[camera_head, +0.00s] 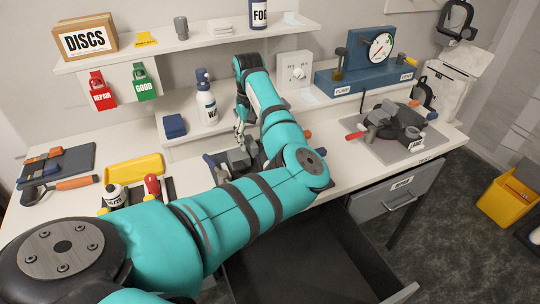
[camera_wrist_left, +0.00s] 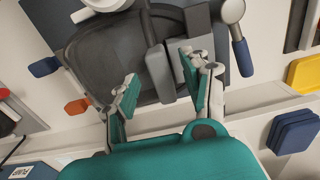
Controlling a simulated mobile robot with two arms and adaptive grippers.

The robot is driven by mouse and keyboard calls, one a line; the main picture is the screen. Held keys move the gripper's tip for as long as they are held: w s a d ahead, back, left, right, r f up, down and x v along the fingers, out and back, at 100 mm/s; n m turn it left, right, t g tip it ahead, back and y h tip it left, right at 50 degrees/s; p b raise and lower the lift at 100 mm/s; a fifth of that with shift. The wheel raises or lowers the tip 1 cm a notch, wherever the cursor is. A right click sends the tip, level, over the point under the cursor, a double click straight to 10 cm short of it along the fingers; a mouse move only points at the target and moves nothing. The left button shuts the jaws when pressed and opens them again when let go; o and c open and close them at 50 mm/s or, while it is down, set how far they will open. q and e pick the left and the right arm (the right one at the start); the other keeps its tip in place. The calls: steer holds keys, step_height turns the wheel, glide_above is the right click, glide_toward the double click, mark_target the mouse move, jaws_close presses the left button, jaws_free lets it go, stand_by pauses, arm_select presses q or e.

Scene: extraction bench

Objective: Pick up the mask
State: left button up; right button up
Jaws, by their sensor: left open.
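My left gripper (camera_head: 240,138) reaches down over the middle of the bench. In the left wrist view its two fingers (camera_wrist_left: 160,82) are apart, pads facing each other. Below them lies a dark rounded mask-like piece (camera_wrist_left: 105,60) with a grey bar (camera_wrist_left: 160,70) that shows between the fingertips. I cannot tell whether either finger touches it. In the head view my arm partly hides this piece, and a grey block (camera_head: 238,160) of it shows. A similar dark piece (camera_head: 400,117) sits on a grey mat at the right. A black mask (camera_head: 456,20) hangs on the wall. My right gripper is out of view.
A shelf (camera_head: 190,40) runs above the bench, with a white bottle (camera_head: 206,103) and a blue block (camera_head: 174,126) below it. A yellow tray (camera_head: 134,169) lies at left. A blue gauge stand (camera_head: 365,62) stands at back right. An open drawer (camera_head: 320,245) juts out in front.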

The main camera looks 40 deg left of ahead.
arm_select(q)
step_height(320, 180, down, 2)
jaws_close()
stand_by(0.4)
steer(key=shift+r, duration=0.1)
